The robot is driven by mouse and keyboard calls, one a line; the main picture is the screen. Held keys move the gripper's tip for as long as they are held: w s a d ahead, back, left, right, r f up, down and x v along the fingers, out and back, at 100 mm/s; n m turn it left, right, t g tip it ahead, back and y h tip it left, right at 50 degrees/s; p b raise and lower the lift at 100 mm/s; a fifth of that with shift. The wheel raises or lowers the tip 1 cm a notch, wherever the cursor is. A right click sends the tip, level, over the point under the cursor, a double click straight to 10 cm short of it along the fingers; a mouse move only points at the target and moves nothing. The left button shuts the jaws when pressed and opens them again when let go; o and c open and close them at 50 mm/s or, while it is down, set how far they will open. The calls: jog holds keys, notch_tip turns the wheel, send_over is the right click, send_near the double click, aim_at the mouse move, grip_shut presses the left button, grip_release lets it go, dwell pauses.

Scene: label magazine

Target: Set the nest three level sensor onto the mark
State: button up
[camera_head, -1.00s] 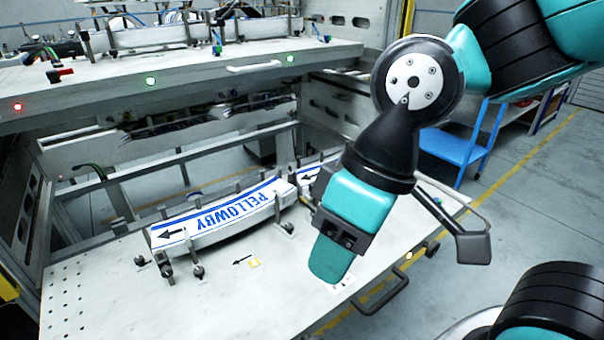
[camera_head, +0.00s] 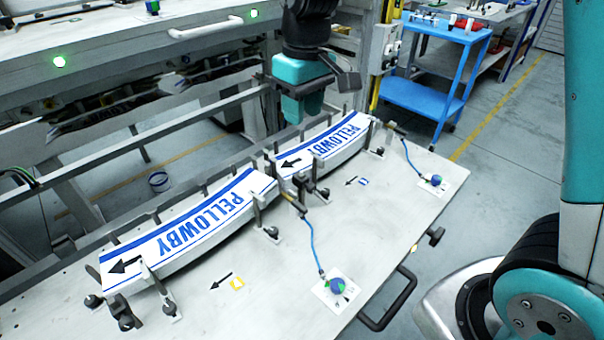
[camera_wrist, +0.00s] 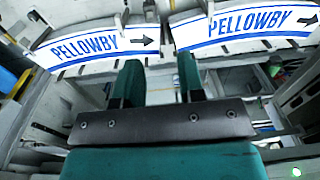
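Two curved white label stacks marked PELLOWBY lie end to end in metal holders, a nearer one (camera_head: 185,228) and a farther one (camera_head: 325,145). A rod with a blue cable stands by each holder. The cables run to round blue-green pieces on white cards, one in front (camera_head: 337,286) and one at the right (camera_head: 435,180). I cannot tell which part is the nest three level sensor.
The white table (camera_head: 290,325) has free room in front of the stacks. A dark handle (camera_head: 388,305) sticks out at its front edge. An upper shelf (camera_head: 120,58) with green lights overhangs the back left. A blue cart (camera_head: 425,98) stands behind at right.

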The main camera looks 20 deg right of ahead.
aim_at(301, 174)
jog(key=w+f, duration=0.1)
jog(key=f, duration=1.1)
jog(key=w+f, duration=0.1)
jog(key=f, duration=0.5)
jog(key=shift+w+d+f, duration=0.2)
jog(key=shift+w+d, duration=0.1)
